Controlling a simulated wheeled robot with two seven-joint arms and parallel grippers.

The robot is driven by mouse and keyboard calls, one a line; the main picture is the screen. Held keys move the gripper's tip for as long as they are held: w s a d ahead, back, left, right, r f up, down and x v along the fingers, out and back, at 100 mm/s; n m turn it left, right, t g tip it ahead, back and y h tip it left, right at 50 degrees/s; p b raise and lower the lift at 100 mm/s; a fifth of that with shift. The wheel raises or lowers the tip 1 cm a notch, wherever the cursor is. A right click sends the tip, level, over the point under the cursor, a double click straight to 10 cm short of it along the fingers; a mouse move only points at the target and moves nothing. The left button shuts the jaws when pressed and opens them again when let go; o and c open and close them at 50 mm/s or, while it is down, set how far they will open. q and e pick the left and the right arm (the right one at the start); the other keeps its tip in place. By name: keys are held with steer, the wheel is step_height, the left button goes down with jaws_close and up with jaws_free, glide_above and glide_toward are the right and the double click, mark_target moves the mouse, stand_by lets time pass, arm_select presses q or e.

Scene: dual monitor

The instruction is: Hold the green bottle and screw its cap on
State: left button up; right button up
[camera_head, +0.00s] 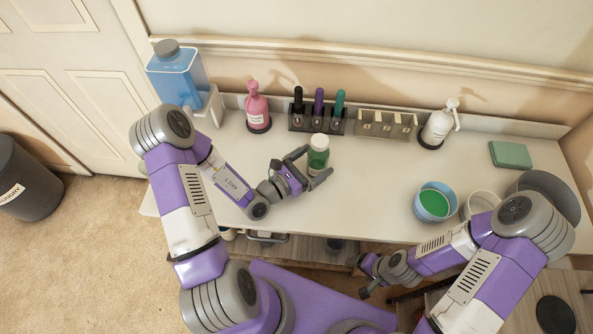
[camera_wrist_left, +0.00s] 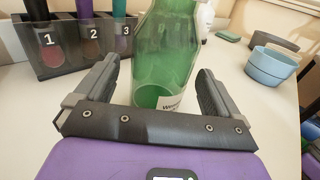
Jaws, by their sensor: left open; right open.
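The green bottle (camera_head: 318,158) stands upright on the table; its label is partly hidden low on the right in the left wrist view (camera_wrist_left: 165,50). Its top looks pale in the head view, and I cannot tell whether that is a cap. My left gripper (camera_head: 313,167) is open, with its fingers on either side of the bottle. In the left wrist view, the bottle is between the fingers (camera_wrist_left: 157,76), with a gap visible on the left. My right gripper (camera_head: 368,278) is open, low in front of the table's front edge, apart from the bottle.
A pink pump bottle (camera_head: 257,108), white pump bottle (camera_head: 438,127) and blue bowl (camera_head: 434,202) also stand there.

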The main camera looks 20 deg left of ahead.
arm_select(q)
steer(key=p+v, duration=0.1)
steer(key=v, duration=0.7)
steer(key=shift+s+a+r, duration=0.1)
steer(key=shift+s, duration=0.05)
